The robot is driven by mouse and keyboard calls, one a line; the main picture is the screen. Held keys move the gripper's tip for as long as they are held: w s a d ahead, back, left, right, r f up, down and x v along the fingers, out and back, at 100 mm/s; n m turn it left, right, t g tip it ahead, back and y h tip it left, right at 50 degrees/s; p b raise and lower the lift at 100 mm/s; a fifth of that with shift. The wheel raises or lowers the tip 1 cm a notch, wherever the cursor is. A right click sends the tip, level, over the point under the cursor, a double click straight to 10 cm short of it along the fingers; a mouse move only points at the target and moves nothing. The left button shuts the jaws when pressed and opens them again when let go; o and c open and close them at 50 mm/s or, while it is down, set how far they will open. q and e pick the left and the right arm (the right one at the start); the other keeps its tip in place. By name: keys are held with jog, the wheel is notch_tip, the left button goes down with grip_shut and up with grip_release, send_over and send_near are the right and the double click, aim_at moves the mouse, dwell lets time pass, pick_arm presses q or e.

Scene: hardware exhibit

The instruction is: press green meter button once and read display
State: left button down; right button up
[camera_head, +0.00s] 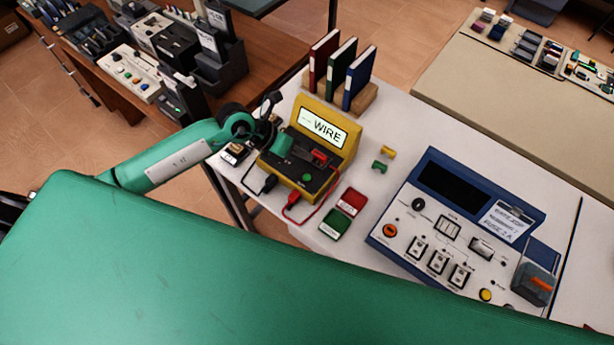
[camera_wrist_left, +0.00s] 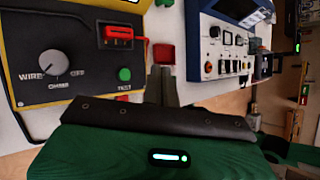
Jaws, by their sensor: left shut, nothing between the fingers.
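The yellow meter (camera_head: 347,150) stands on the white table, its lit display (camera_head: 323,127) reading "-- WIRE". Its green button (camera_head: 306,177) is on the dark front panel; in the left wrist view the green button (camera_wrist_left: 124,74) sits above the label TEST. A red part (camera_wrist_left: 118,33) and a dial (camera_wrist_left: 54,63) also show there. My left gripper (camera_head: 306,157) is over the meter panel and hides the dial in the head view. In the left wrist view its fingers (camera_wrist_left: 163,72) are shut and empty, to the right of the button. Contact is not visible. My right gripper is not in view.
Red (camera_head: 352,201) and green (camera_head: 335,224) boxes sit in front of the meter. Red and black leads lie by its front edge. Binders (camera_head: 340,72) stand behind it, and a blue-framed panel (camera_head: 440,222) is to the right. Small yellow and green pieces lie between.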

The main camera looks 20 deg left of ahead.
aim_at(307, 177)
pick_arm(q)
notch_tip(307, 177, down, 7)
jog(key=b, duration=0.5)
jog(key=shift+f, duration=0.4)
dwell(0.9)
dwell(0.5)
jog(key=shift+f+b, duration=0.35)
jog(key=shift+f, duration=0.05)
